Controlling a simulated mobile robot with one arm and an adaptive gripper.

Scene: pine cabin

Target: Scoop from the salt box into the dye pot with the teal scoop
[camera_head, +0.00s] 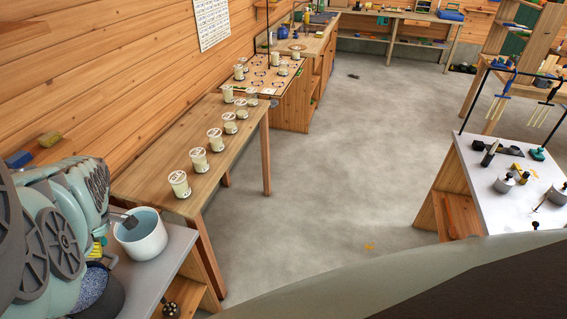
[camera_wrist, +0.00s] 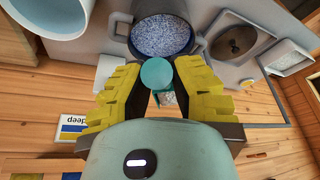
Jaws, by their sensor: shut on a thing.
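My gripper (camera_wrist: 158,88) has yellow fingers and is shut on the teal scoop (camera_wrist: 157,73), whose round teal end shows between them. A small pale patch shows just below that end; I cannot tell if it is salt. Ahead of the fingers stands a dark two-handled pot (camera_wrist: 133,30) with speckled blue-white contents, probably the dye pot; it also shows in the head view (camera_head: 117,303). A small open pale box (camera_wrist: 275,70) at the right of the wrist view may be the salt box.
A white pot with pale blue inside (camera_head: 142,250) stands on the grey counter (camera_head: 180,240), and its rim shows in the wrist view (camera_wrist: 80,30). A dark round dish (camera_wrist: 236,42) and a "deep" label (camera_wrist: 72,128) are near. Several cream jars stand on the wooden table (camera_head: 190,135).

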